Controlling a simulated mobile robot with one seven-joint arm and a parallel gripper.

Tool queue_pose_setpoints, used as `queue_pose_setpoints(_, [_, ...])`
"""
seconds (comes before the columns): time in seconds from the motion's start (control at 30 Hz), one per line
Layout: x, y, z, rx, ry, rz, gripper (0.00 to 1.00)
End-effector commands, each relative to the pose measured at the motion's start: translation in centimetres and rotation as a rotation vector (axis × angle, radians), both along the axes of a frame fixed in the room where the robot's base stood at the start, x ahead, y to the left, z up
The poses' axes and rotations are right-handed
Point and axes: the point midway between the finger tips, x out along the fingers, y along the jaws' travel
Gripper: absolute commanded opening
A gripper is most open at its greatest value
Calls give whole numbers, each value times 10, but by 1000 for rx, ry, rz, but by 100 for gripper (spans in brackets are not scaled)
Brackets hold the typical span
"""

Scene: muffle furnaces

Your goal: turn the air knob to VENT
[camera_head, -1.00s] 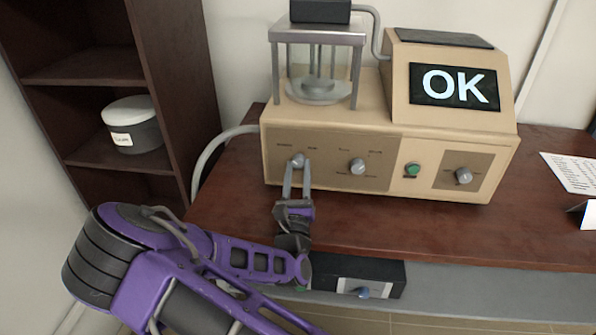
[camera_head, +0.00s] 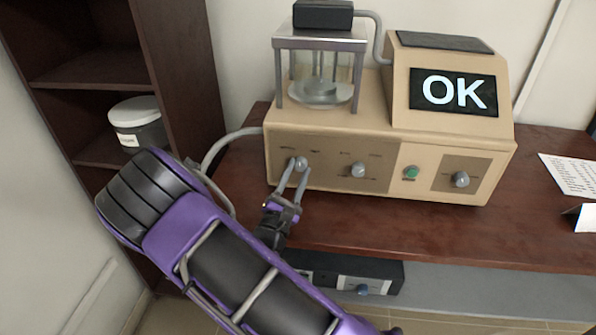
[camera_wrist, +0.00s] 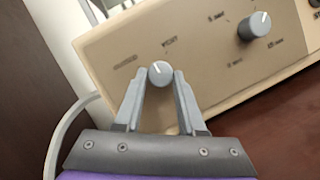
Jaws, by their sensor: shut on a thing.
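The air knob (camera_head: 300,164) is a small round grey knob at the left end of the beige unit's front panel. It also shows in the wrist view (camera_wrist: 160,73), with a white pointer mark aimed up and slightly left. Two printed labels sit above it; the right one (camera_wrist: 170,42) seems to read VENT and the left one is blurred. My gripper (camera_head: 295,180) reaches it from below, tilted, and is shut on the knob. In the wrist view my gripper (camera_wrist: 160,80) has one fingertip on each side of it.
The beige unit (camera_head: 430,130) has a screen reading OK (camera_head: 454,91), a second grey knob (camera_head: 358,170), a green button (camera_head: 411,172) and a right knob (camera_head: 460,179). A glass chamber (camera_head: 320,70) stands on top. A dark shelf (camera_head: 185,80) is at the left.

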Motion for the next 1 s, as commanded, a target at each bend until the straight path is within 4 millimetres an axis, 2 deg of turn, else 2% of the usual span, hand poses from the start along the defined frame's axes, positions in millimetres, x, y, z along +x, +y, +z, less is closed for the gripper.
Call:
queue_pose_setpoints(0.6, [1,4,3,559,-111,-1,0])
queue_pose_setpoints(1.0, [1,4,6,773,-153,-1,0])
